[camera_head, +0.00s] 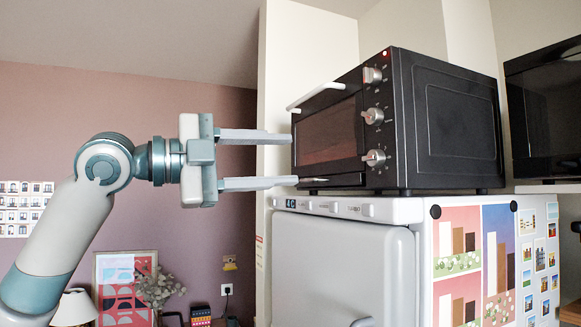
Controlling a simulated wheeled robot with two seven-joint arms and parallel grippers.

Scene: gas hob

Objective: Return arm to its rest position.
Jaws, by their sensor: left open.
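My left gripper (292,160) is in the middle of the head view, on an arm that comes up from the lower left. Its two long grey fingers point right and stand well apart, one above the other, with nothing between them. The fingertips are at the left side of a black toaster oven (452,125); I cannot tell whether they touch it. The oven has a white door handle (316,97), silver knobs and a lit red light. Its door looks closed. My right gripper is not in the view.
The oven stands on a small white fridge (345,268) covered with pictures on its right side. A black appliance (548,112) is on a shelf at the right. A framed print (122,288), a plant (157,286) and a lamp (75,307) are at lower left. The space above the arm is clear.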

